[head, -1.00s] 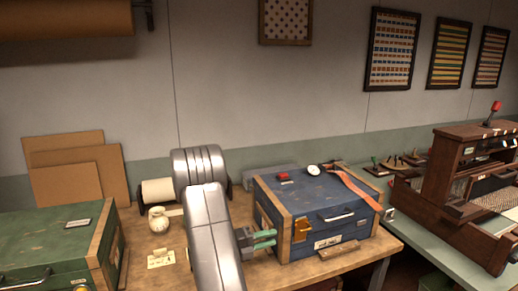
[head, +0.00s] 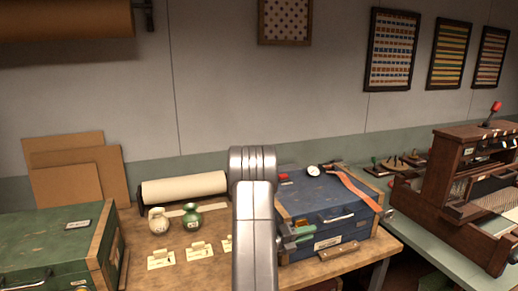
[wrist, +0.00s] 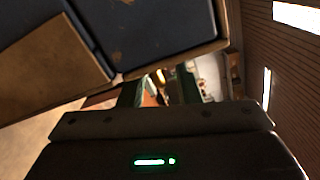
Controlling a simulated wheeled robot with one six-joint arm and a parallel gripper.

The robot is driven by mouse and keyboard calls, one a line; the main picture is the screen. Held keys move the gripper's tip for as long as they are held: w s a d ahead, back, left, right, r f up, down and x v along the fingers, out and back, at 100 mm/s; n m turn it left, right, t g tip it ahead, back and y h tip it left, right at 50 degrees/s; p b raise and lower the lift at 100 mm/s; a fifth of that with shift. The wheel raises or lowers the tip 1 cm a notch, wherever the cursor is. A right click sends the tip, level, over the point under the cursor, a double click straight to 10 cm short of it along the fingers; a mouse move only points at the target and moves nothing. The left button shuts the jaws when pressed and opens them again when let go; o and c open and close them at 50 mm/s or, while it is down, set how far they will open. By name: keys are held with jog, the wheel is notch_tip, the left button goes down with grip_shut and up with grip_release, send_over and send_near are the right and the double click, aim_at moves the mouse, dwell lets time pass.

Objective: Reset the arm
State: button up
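My arm (head: 254,225) rises in the middle of the head view and hides the left end of the blue case. My gripper (head: 302,235) shows just right of the arm, its green fingers in front of the blue case (head: 335,197); I cannot tell whether they touch it. In the wrist view my gripper (wrist: 160,88) has its two green fingers apart, with nothing held between them. The blue case also fills the upper left of the wrist view (wrist: 165,30), close to the fingers.
A green case (head: 50,245) stands at the left. A cream vase (head: 158,221), a green vase (head: 192,216) and a paper roll (head: 183,188) are left of my arm. A wooden loom-like device (head: 462,190) stands on the right table.

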jog(key=s+f+m+b, duration=0.1)
jog(key=f+m+b, duration=0.1)
jog(key=b, duration=0.4)
jog(key=s+f+m+b, duration=0.1)
jog(key=f+m+b, duration=0.1)
jog(key=m+b, duration=0.3)
jog(key=s+d+f+m+b, duration=0.1)
jog(key=f+m+b, duration=0.2)
jog(key=b, duration=0.4)
jog(key=shift+s+d+m, duration=0.1)
jog(key=shift+s+m, duration=0.05)
jog(key=shift+m, duration=0.55)
jog(key=f+m+b, duration=0.1)
jog(key=m+b, duration=0.1)
jog(key=b, duration=0.2)
jog(key=shift+f, duration=0.35)
jog(key=shift+w+f+m+b, duration=0.2)
jog(key=shift+f+m+b, duration=0.05)
jog(key=shift+m+b, duration=0.6)
jog(key=shift+r, duration=0.1)
